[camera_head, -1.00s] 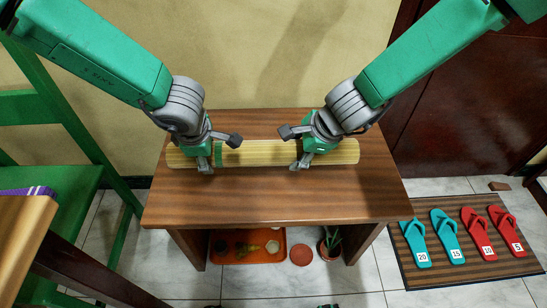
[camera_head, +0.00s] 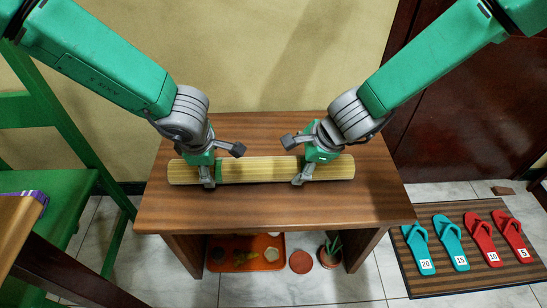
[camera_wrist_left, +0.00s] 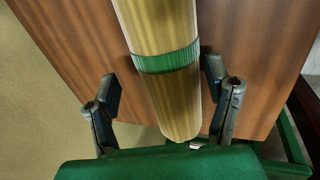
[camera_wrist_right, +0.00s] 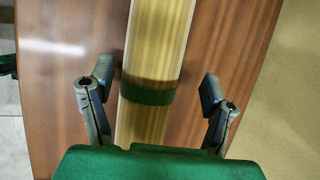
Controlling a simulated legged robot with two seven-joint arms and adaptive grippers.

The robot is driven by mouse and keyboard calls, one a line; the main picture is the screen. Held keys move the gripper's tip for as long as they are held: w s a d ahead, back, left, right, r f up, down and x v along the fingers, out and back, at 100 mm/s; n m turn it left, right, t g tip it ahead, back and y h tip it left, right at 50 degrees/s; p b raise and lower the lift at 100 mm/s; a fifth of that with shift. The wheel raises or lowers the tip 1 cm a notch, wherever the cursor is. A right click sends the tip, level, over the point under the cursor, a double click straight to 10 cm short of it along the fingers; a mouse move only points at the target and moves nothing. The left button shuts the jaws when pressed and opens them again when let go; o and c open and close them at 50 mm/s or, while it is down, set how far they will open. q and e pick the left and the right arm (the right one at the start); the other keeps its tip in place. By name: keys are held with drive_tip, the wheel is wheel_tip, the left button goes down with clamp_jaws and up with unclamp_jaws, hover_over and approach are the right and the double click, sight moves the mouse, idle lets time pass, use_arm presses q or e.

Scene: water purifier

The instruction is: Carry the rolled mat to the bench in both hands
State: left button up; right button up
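The rolled mat (camera_head: 262,170) is a pale yellow straw cylinder with green bands. It lies lengthwise across the brown wooden bench (camera_head: 280,213) and appears to rest on its top. My left gripper (camera_head: 222,166) straddles the mat's left part and my right gripper (camera_head: 294,161) its right part. In the left wrist view, the fingers stand apart on both sides of the mat (camera_wrist_left: 158,25), one very close to it. In the right wrist view, gaps show between both fingers and the mat (camera_wrist_right: 156,40). The mat's underside is hidden.
An orange tray (camera_head: 217,264) and a potted plant (camera_head: 331,249) stand under the bench. A doormat (camera_head: 405,272) with several numbered flip-flops lies at right. A green chair (camera_head: 45,205) is at left. The bench top before the mat is clear.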

use_arm(q)
drive_tip(key=shift+d, duration=0.15)
use_arm(e)
drive_tip(key=shift+d, duration=0.25)
use_arm(q)
drive_tip(key=shift+d+r, duration=0.1)
drive_tip(key=shift+r, duration=0.1)
drive_tip(key=v, duration=0.4)
drive_tip(key=a+v, duration=0.1)
drive_tip(key=v, duration=0.1)
use_arm(e)
drive_tip(key=shift+a+r, duration=0.25)
drive_tip(key=shift+a, duration=0.2)
drive_tip(key=shift+d, duration=0.45)
use_arm(q)
drive_tip(key=v, duration=0.5)
drive_tip(key=shift+s+d+r, duration=0.1)
drive_tip(key=shift+d+r, duration=0.05)
drive_tip(key=shift+d, duration=0.2)
use_arm(e)
drive_tip(key=v, duration=1.1)
drive_tip(key=shift+r, duration=0.3)
drive_tip(key=shift+s+d, duration=0.1)
use_arm(q)
drive_tip(key=shift+s, duration=0.1)
